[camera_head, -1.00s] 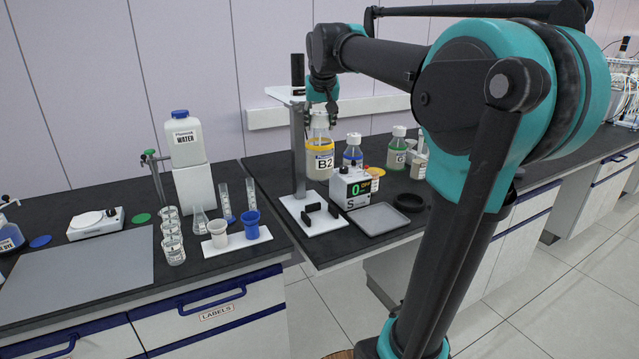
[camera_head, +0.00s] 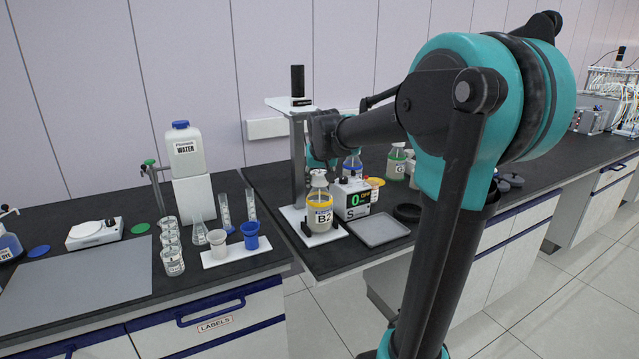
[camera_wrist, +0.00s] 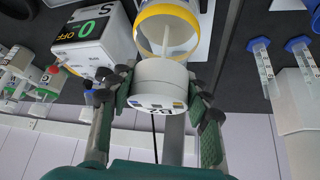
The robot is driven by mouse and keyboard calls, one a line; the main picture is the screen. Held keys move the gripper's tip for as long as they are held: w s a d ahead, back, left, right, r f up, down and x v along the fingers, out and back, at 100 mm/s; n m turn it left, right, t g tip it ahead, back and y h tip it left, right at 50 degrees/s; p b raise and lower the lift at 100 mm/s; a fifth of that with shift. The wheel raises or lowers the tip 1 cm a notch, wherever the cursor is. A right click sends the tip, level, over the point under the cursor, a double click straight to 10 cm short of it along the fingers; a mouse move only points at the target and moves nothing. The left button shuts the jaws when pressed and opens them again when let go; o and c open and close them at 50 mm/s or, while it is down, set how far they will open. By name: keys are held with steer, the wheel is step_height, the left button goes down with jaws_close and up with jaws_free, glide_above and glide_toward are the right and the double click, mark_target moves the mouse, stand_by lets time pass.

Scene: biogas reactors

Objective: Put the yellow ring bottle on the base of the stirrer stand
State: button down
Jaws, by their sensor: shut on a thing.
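The yellow ring bottle (camera_head: 319,212), labelled B2, is upright over the white base (camera_head: 292,214) of the stirrer stand, between the black brackets at the base's front. Its bottom looks level with the base, but I cannot tell whether it bears on it. The stand's post (camera_head: 298,160) rises behind it to a top plate with a black motor. My gripper (camera_wrist: 160,86) is shut on the bottle's white cap, one finger on each side in the wrist view. The yellow ring (camera_wrist: 168,16) shows beyond the cap. In the head view the fingers are mostly hidden.
A white box with a green 0 display (camera_head: 352,197) stands close to the right of the bottle. A grey tray (camera_head: 379,231) and black ring (camera_head: 407,212) lie further right. Blue-capped (camera_head: 353,165) and green-capped (camera_head: 396,163) bottles stand behind. Cups (camera_head: 250,235) are left.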

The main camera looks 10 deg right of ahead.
steer(key=shift+f, duration=0.35)
steer(key=c, duration=0.7)
jaws_free()
steer(key=shift+f, duration=0.1)
steer(key=v, duration=1.2)
steer(key=s+d+f, duration=0.1)
steer(key=s+f, duration=0.7)
steer(key=f, duration=0.2)
steer(key=s+d+f+g, duration=0.1)
steer(key=s+d+f, duration=0.1)
steer(key=s+f, duration=0.6)
steer(key=s+d+f+g, duration=0.1)
steer(key=s+f, duration=0.7)
steer(key=f, duration=0.4)
steer(key=shift+d+f+n, duration=0.2)
steer(key=shift+f+n, duration=0.15)
steer(key=shift+n, duration=0.05)
